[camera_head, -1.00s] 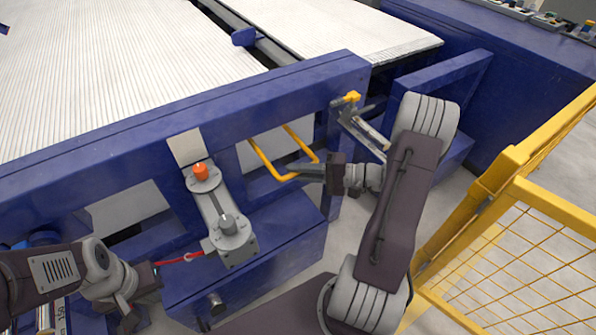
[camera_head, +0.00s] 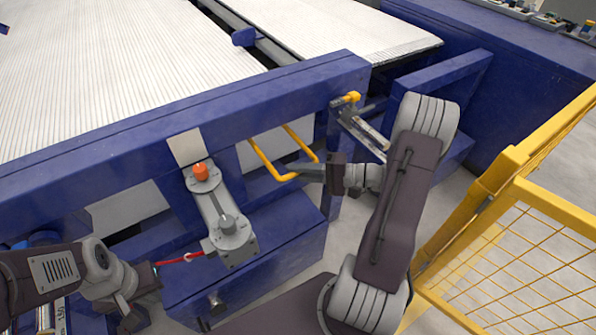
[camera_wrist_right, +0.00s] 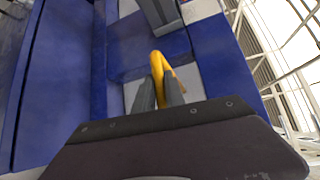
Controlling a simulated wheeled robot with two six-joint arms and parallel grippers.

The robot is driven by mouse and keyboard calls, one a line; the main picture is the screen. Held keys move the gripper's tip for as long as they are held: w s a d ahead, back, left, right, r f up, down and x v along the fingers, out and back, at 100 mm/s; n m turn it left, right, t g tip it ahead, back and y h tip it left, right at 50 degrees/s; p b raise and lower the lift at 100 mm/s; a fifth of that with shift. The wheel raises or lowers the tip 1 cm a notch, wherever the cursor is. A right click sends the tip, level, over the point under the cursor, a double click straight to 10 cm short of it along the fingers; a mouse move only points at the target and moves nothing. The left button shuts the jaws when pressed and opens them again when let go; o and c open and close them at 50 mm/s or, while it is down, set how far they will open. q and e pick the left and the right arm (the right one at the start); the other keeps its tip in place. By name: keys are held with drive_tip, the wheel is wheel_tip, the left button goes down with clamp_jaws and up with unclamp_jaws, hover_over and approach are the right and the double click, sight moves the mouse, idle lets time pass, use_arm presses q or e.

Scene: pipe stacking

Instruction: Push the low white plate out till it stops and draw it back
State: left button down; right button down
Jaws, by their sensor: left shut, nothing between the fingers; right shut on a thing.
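The low white plate (camera_head: 130,206) shows in the head view through the openings of the blue frame, below the large ribbed white surface. Uprights hide much of it. A yellow bent handle (camera_head: 265,163) reaches out from the frame by the plate; its join to the plate is not clear. My right gripper (camera_head: 304,172) is shut on the handle's outer bar. In the right wrist view the handle (camera_wrist_right: 157,62) runs between the fingers (camera_wrist_right: 160,92). My left gripper (camera_head: 153,275) is shut and empty at lower left, close to a red cord (camera_head: 180,258).
A grey cylinder unit (camera_head: 222,215) with an orange knob (camera_head: 200,171) stands between my grippers. The blue frame beam (camera_head: 190,119) crosses above the handle. A yellow mesh fence (camera_head: 520,240) stands at the right. Bare floor shows between fence and frame.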

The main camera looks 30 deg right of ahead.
drive_tip(key=shift+w, duration=0.1)
drive_tip(key=shift+w+a, duration=0.1)
drive_tip(key=shift+w, duration=1.45)
drive_tip(key=c, duration=1.4)
unclamp_jaws()
drive_tip(key=p+v, duration=0.1)
drive_tip(key=v, duration=0.8)
drive_tip(key=shift+s, duration=0.1)
